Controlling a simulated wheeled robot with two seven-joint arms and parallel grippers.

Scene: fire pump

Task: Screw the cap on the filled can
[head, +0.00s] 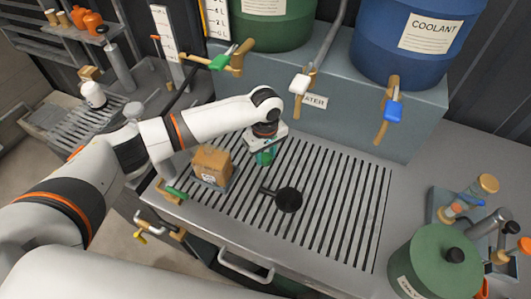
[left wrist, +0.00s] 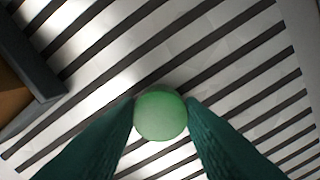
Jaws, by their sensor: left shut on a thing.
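My left gripper (head: 264,158) points down over the slotted drain grate (head: 345,205). Its teal fingers are shut on a round, pale green cap-like piece, seen end-on in the left wrist view (left wrist: 160,115). A tan, box-shaped container (head: 212,165) with a white label stands upright in a grey holder to the left of the gripper, apart from it. Its holder edge shows at the upper left of the left wrist view (left wrist: 42,70). I cannot tell for sure whether this container is the can. My right gripper is not in view.
A black funnel-like piece (head: 288,199) lies on the grate. Green (head: 280,28) and blue coolant (head: 392,55) drums with taps stand behind. A green canister (head: 435,262) and several bottles stand at the right. The grate's right part is clear.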

